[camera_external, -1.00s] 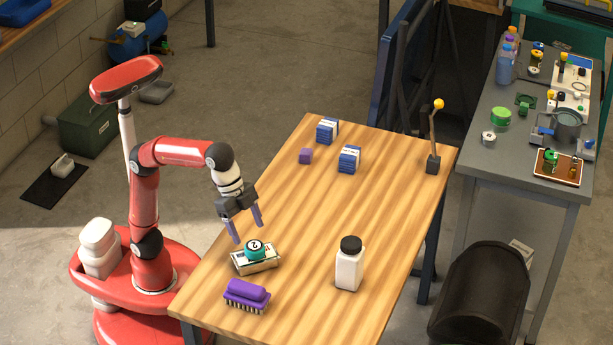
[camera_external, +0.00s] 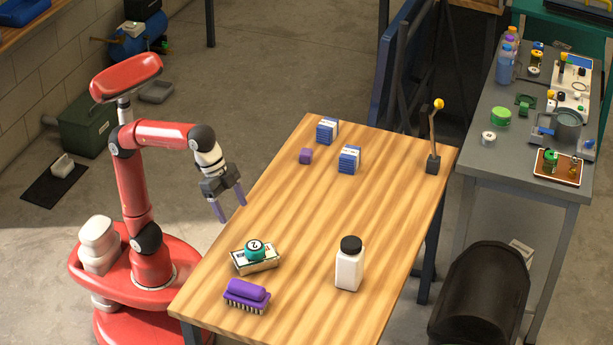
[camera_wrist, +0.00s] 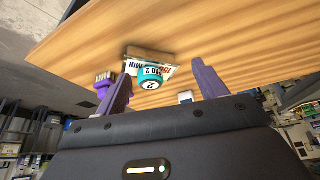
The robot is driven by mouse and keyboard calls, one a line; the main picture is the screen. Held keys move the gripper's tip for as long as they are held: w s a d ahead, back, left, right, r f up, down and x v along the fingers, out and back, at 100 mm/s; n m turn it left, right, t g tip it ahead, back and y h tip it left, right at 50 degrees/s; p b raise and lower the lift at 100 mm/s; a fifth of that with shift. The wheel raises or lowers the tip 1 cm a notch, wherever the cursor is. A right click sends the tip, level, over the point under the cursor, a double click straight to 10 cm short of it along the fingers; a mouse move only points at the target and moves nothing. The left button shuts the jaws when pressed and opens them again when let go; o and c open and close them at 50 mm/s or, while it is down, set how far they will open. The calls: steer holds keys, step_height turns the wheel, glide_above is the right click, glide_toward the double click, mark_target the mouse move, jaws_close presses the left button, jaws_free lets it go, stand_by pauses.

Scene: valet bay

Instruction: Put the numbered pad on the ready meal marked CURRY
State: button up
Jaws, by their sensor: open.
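The numbered pad (camera_external: 254,248) is a round teal piece with a 2 on a white spot. It sits on top of a small flat box (camera_external: 264,267), which looks like the ready meal, lying near the table's front left. In the wrist view the pad (camera_wrist: 151,79) shows in front of the box (camera_wrist: 148,57), whose printed side is upside down; "MIN" can be read, but I cannot make out CURRY. My gripper (camera_external: 232,212) is open and empty, raised above and behind the box, apart from the pad.
A purple brush (camera_external: 246,294) lies just in front of the box. A white bottle with a black lid (camera_external: 349,267) stands to the right. The table's middle is clear.

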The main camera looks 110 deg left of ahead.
steer(key=s+a+f+n, duration=0.1)
steer(key=s+a+f, duration=0.2)
steer(key=s+f, duration=0.5)
steer(key=s+a+f+n+t+y, duration=0.1)
steer(key=s+a+f, duration=0.3)
steer(key=s+f, duration=0.4)
step_height(320, 180, down, 6)
steer(key=shift+f+n, duration=0.15)
steer(key=shift+n, duration=0.15)
steer(key=shift+a, duration=0.1)
